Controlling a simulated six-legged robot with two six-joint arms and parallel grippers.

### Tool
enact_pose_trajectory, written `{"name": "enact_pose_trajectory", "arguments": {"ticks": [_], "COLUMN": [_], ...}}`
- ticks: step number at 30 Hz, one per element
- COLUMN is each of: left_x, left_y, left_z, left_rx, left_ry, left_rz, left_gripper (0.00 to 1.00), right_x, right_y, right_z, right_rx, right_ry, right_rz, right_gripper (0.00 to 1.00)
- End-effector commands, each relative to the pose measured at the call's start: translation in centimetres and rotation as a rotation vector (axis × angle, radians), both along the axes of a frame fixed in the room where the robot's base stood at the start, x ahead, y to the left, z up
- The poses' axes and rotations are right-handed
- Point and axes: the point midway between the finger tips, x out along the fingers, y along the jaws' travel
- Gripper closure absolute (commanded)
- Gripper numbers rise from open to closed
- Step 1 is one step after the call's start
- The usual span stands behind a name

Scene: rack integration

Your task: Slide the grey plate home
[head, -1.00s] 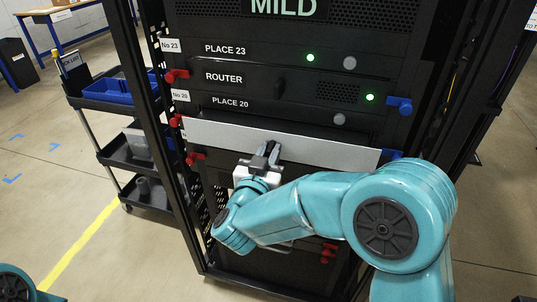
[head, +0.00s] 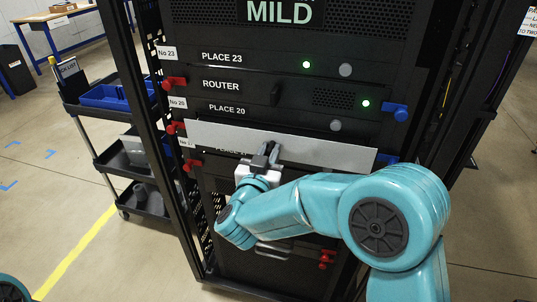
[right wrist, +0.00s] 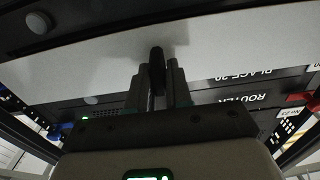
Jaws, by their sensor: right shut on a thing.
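The grey plate (head: 320,150) lies across the front of the rack, just below the PLACE 20 panel, and spans most of the rack's width. Its underside or face also fills the upper part of the right wrist view (right wrist: 90,70). My right gripper (head: 270,152) is at the middle of the plate's front edge, shut on a dark handle (right wrist: 157,68) of the plate. The plate hides part of the label beneath it. How deep the plate sits in the rack I cannot tell. Of my left arm only a teal piece shows at the lower left; its gripper is out of view.
The ROUTER panel (head: 225,86) and PLACE 20 are above the plate. Red latches (head: 175,82) line the left post and blue latches (head: 395,111) the right. A black cart (head: 100,100) with a blue bin stands left of the rack. The floor left is open.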

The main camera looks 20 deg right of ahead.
Motion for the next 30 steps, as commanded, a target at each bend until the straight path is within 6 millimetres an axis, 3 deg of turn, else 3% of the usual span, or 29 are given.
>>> {"name": "enact_pose_trajectory", "arguments": {"ticks": [30], "left_x": [0.0], "left_y": [0.0], "left_z": [0.2], "left_rx": [0.000], "left_ry": [0.000], "left_rz": [0.000], "left_gripper": [0.47], "right_x": [2.1], "right_y": [-1.5], "right_z": [0.1], "right_rx": [-0.002], "right_ry": [-0.003], "right_rz": [-0.002], "right_gripper": [1.00]}}
